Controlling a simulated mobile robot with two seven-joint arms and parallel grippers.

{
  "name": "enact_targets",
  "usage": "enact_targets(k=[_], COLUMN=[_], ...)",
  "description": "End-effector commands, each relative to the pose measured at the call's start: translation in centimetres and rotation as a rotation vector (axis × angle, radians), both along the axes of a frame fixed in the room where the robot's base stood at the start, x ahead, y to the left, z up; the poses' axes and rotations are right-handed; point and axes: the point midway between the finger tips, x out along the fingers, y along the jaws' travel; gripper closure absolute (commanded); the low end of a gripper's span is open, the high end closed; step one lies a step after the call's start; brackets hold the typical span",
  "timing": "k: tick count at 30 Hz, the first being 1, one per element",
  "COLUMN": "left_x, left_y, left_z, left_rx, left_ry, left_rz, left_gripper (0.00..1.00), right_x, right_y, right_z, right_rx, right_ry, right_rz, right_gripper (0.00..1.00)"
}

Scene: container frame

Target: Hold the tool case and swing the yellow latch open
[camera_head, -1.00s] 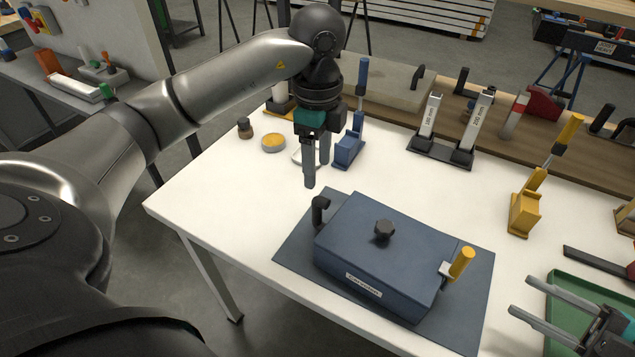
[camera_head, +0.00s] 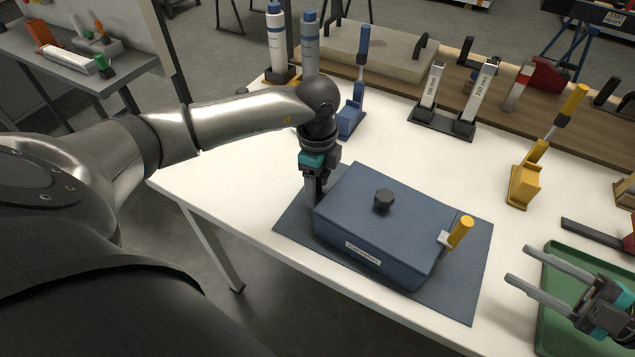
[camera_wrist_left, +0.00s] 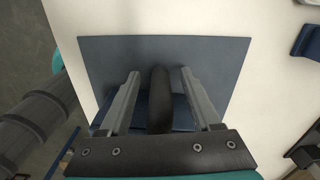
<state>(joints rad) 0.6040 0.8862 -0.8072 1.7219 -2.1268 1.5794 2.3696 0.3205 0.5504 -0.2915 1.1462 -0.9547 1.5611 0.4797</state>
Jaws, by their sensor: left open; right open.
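The blue tool case (camera_head: 350,222) lies on a dark blue mat (camera_head: 453,290) on the white table. It has a black knob (camera_head: 384,200) on top and a yellow latch (camera_head: 461,231) at its right end, sticking up at a tilt. My left gripper (camera_head: 311,203) is open and low at the case's left end. In the left wrist view its two fingers stand on either side of the case's black handle (camera_wrist_left: 159,98), with gaps showing. In the head view the handle is hidden by this gripper. My right gripper (camera_head: 523,267) is open and empty at the lower right.
A green tray (camera_head: 545,330) lies under my right gripper. A yellow toggle clamp (camera_head: 527,185) and a blue one (camera_head: 350,118) stand behind the case. A black stand with two silver bars (camera_head: 443,128) is at the back. The table left of the mat is bare.

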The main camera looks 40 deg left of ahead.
Motion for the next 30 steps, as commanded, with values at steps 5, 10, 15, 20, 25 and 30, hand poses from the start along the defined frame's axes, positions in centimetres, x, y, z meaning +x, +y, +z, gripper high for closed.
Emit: enact_targets(k=[5,10,15,20,25,30], left_x=[-0.01,-0.01,-0.01,-0.01,0.0,0.01], left_y=[-0.01,-0.02,-0.02,-0.02,-0.02,-0.01], left_z=[-0.07,-0.06,-0.04,-0.03,-0.02,-0.02], left_rx=[0.0,0.0,-0.001,-0.001,-0.001,-0.001], left_ry=[0.0,0.001,0.001,0.001,0.0,0.0], left_rz=[0.0,0.0,0.0,0.0,0.0,0.0], left_gripper=[0.36,0.48,0.67,0.85,1.0,1.0], right_x=[0.0,0.0,0.0,0.0,0.0,0.0], right_y=[0.0,-0.01,-0.01,-0.01,-0.01,-0.01], right_z=[0.0,0.0,0.0,0.0,0.0,0.0], right_rx=[0.0,0.0,0.0,0.0,0.0,0.0], right_ry=[0.0,0.0,0.0,0.0,0.0,0.0], right_rz=[0.0,0.0,0.0,0.0,0.0,0.0], right_gripper=[0.5,0.5,0.5,0.5,0.5,0.5])
